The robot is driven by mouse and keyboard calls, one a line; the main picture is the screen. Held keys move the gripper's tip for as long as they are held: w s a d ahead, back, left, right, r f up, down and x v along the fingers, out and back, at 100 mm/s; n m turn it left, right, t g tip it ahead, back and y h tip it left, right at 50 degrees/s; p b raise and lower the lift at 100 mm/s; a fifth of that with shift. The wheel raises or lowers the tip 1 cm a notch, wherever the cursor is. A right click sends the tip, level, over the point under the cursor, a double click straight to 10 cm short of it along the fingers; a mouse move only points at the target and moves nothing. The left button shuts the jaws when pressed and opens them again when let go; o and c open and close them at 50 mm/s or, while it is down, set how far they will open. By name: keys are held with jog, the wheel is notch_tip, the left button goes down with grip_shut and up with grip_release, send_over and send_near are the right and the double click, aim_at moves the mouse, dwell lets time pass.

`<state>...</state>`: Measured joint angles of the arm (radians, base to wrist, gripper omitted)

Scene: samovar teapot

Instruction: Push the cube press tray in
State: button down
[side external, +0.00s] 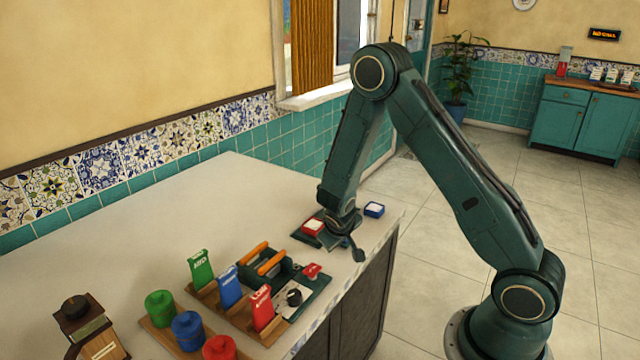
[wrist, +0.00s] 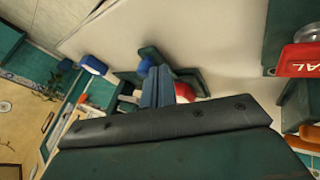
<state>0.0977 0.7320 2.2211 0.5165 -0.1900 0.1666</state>
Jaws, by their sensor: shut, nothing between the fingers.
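A low dark-green fixture (side external: 332,242) stands near the right end of the counter, beneath my gripper. It also shows in the wrist view (wrist: 148,53), with a blue round part (wrist: 145,67) and a red part (wrist: 185,92) close to the fingers. I cannot tell for sure which piece is the cube press tray. My gripper (side external: 345,232) points down at the fixture, shut with nothing held. In the wrist view its fingers (wrist: 157,85) are together and hide part of the fixture. Whether they touch it is unclear.
A red box with a white top (side external: 312,227) sits left of my gripper, and a blue one (side external: 373,209) sits right, near the counter edge. An orange-handled press (side external: 265,262), coloured cards and round containers stand at front left. The back counter (side external: 200,215) is clear.

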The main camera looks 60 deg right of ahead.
jog(key=d, duration=1.1)
jog(key=shift+d, duration=0.3)
jog(key=shift+d, duration=0.1)
jog(key=shift+w+a, duration=0.1)
jog(key=shift+a, duration=0.45)
jog(key=a, duration=0.4)
jog(key=shift+w+r, duration=0.15)
jog(key=shift+r, duration=0.2)
jog(key=v, duration=0.9)
jog(key=shift+r, duration=0.1)
